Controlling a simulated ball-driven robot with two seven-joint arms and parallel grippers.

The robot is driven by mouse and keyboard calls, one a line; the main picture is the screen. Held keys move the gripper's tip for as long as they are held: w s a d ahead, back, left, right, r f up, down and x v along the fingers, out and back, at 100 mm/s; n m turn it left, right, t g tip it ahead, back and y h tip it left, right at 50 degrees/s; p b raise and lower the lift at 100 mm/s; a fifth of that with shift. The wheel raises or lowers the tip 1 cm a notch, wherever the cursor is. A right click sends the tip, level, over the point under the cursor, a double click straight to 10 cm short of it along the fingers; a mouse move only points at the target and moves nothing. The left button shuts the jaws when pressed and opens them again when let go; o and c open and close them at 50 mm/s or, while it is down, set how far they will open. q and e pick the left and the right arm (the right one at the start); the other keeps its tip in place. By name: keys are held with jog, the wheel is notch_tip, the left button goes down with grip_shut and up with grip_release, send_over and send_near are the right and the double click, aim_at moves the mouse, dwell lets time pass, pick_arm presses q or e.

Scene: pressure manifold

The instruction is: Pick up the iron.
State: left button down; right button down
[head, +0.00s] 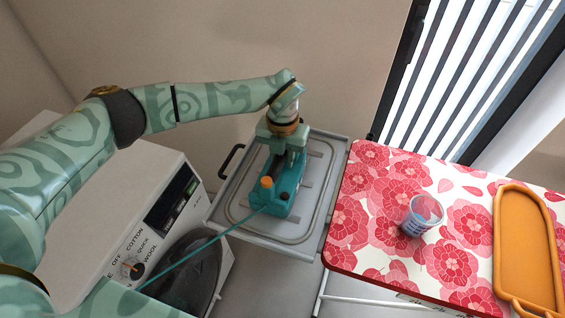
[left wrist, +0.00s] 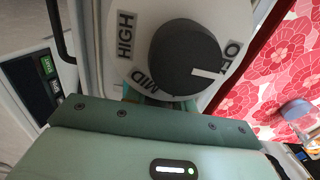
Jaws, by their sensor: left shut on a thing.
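The iron (head: 285,192) is teal with an orange knob, and it sits on the grey tray (head: 232,222). A teal cord runs from it down to the left. My left gripper (head: 290,150) comes down from above onto the back end of the iron and is shut on it. The exact contact is hidden by the gripper. In the left wrist view a dark dial (left wrist: 187,58) marked HIGH, MID and OFF fills the space just past the gripper body. My right gripper is not in view.
A floral ironing board (head: 375,235) stands right of the tray, with a clear measuring cup (head: 424,213) and an orange tray (head: 526,262) on it. A white washing machine (head: 130,215) stands at the left. The cord crosses in front of it.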

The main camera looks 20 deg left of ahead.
pick_arm(q)
jog(key=shift+r, duration=0.15)
jog(key=shift+w+r+p, duration=0.1)
jog(key=shift+r+p, duration=0.3)
jog(key=shift+r, duration=0.95)
jog(key=shift+d+r, duration=0.1)
jog(key=shift+r, duration=0.25)
jog(key=s+d+r+p, duration=0.3)
jog(key=s+d+r, duration=0.5)
jog(key=s, duration=0.3)
jog(key=shift+s+r+p, duration=0.15)
jog(key=shift+r+p, duration=0.2)
jog(key=shift+r, duration=0.3)
jog(key=shift+s, duration=0.1)
